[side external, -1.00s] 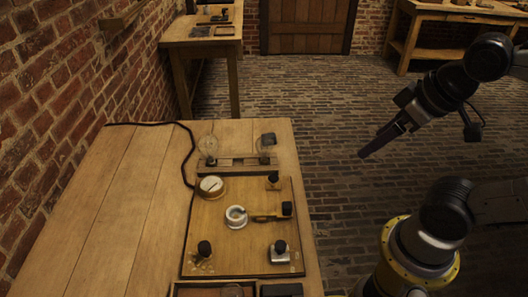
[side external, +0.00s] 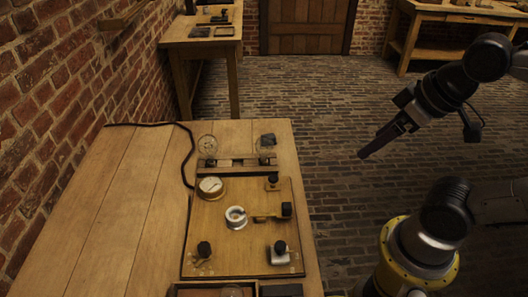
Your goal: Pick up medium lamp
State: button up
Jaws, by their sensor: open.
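A clear round glass lamp (side external: 207,144) stands at the left end of a wooden strip at the back of the board. Another faint glass shape (side external: 266,146) is at the strip's right end, in front of a dark block. A third rounded glass piece (side external: 232,292) is partly visible in the tray at the bottom edge, cut off by the frame. I cannot tell which is the medium lamp. My gripper (side external: 364,154) is open and empty, over the brick floor to the right of the table, apart from everything. It is seen side-on, so its finger gap is hidden.
The wooden board (side external: 215,262) carries a round dial (side external: 210,187), a white ring-shaped part (side external: 236,217) and several black knobs. A black cable (side external: 189,165) runs along the left. A dark block (side external: 282,290) sits beside the tray (side external: 187,291). The table's left side is clear.

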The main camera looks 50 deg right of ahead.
jog(key=shift+o, duration=1.1)
